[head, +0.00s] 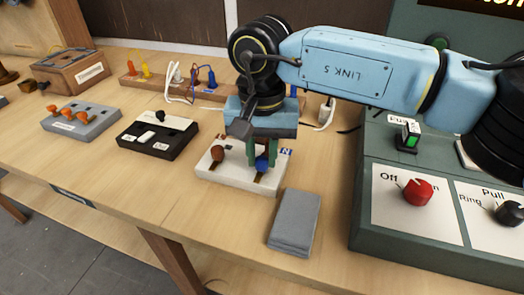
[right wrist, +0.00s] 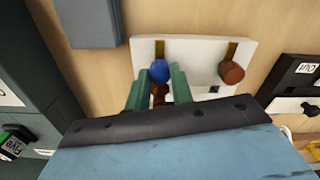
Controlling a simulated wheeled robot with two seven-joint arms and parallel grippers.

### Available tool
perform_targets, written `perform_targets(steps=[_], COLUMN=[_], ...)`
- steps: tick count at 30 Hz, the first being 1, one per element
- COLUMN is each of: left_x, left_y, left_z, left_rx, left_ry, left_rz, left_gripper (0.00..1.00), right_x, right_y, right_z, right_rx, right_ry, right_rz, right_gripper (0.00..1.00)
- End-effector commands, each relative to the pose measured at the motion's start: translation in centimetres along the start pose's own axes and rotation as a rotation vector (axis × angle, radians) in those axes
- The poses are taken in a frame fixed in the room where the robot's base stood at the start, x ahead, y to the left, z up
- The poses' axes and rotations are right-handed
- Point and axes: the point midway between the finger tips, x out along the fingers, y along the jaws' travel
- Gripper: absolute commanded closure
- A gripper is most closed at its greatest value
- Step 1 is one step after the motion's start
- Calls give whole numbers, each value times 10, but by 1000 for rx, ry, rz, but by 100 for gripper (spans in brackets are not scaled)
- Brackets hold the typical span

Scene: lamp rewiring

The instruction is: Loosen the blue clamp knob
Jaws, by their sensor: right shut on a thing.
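The blue clamp knob (head: 262,163) sits on the right side of a white block (head: 224,177) in the head view. A brown knob (head: 217,153) sits on the block's left side. My right gripper (head: 262,155) points down from above, its green fingers at the blue knob. In the right wrist view the blue knob (right wrist: 159,71) shows between the two green fingertips (right wrist: 160,78), and the brown knob (right wrist: 232,72) stands clear to the right. My right gripper is shut on the blue knob. My left gripper is not in view.
A grey flat block (head: 295,222) lies close in front of the white block. A green control box (head: 362,235) with a red knob (head: 417,192) stands to the right. A black switch box (head: 157,136) and a grey box with orange levers (head: 82,122) stand to the left.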

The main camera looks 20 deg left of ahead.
Motion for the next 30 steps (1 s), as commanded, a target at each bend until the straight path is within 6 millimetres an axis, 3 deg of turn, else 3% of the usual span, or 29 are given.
perform_targets(steps=[3,4,9,20,30], left_x=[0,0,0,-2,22], left_y=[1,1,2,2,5], left_z=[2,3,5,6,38], left_rx=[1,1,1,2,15], left_ry=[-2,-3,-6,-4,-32], left_rz=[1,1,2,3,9], left_gripper=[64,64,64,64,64], right_x=[4,4,3,-7,-77], right_y=[-1,-1,0,0,0], right_z=[4,4,2,0,0], right_rx=[-6,-6,-3,1,1], right_ry=[-13,-12,-7,0,0], right_rz=[4,4,2,0,1], right_gripper=[100,74,55,55,55])
